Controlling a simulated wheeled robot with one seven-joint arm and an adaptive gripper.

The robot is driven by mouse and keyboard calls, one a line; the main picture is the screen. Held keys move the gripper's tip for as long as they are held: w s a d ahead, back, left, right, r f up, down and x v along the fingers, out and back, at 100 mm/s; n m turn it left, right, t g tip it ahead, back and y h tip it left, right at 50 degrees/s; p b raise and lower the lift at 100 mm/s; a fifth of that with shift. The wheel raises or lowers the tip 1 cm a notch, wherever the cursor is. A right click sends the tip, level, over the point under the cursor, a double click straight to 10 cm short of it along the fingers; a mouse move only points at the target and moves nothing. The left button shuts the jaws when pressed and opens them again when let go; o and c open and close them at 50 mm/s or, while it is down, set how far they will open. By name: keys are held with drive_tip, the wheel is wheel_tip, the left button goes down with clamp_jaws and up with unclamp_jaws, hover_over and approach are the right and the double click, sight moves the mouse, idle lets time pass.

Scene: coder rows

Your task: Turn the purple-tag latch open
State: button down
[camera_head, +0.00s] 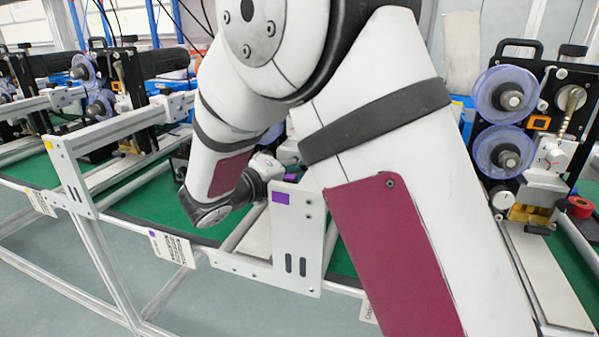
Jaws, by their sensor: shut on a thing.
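The purple tag (281,197) is on the upright pale plate at the front of the middle station. Just behind and left of it is a small pale latch (266,166) with a purple mark, partly covered by my arm. My gripper (259,183), dark and small, reaches from the wrist up to this latch and is shut on it. The fingertips are hard to make out. Most of the middle station behind is hidden by my arm, and how far the latch is turned cannot be told.
A right station has two clear purple-blue reels (506,95) and its own red-marked latch (552,155). A left station (125,85) stands behind metal rails. A pale frame plate (70,175) rises at left. Green bench surface (160,203) is bare left of my wrist.

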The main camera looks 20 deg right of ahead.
drive_tip(key=shift+a+f+n+h+b, duration=0.1)
drive_tip(key=shift+n+h+b, duration=0.25)
drive_tip(key=shift+n, duration=0.55)
drive_tip(key=c, duration=1.4)
unclamp_jaws()
drive_tip(key=shift+c, duration=0.2)
drive_tip(key=v, duration=1.2)
drive_tip(key=shift+f, duration=0.1)
